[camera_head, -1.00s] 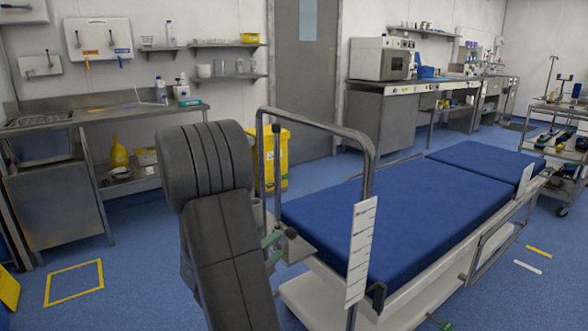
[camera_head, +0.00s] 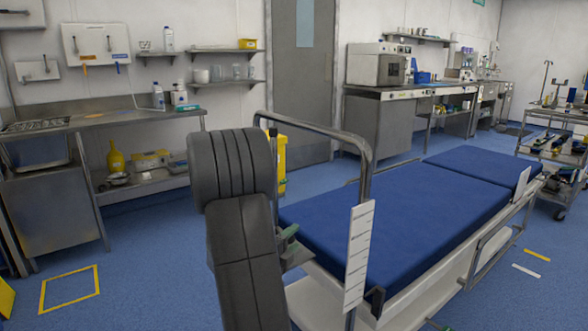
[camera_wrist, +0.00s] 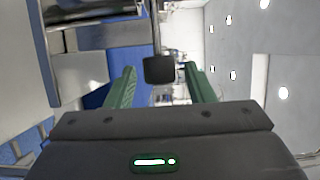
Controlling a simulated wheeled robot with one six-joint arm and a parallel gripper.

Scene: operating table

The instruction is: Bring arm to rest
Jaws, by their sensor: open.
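My gripper (camera_wrist: 160,69) shows in the wrist view with its two green fingers wide apart and nothing gripped. A small dark square block shows in the gap between them; I cannot tell what it is or how far off. In the head view my grey arm is folded up in front, left of the operating table (camera_head: 405,215). Only a bit of green on my gripper (camera_head: 289,232) shows past the arm's right side, close to the table's near end; the rest is hidden behind the arm.
A metal rail (camera_head: 320,126) with a white marked plate (camera_head: 358,258) stands at the table's near end, close to my arm. A yellow bin (camera_head: 281,160) is behind it. A steel sink bench (camera_head: 100,118) is at left.

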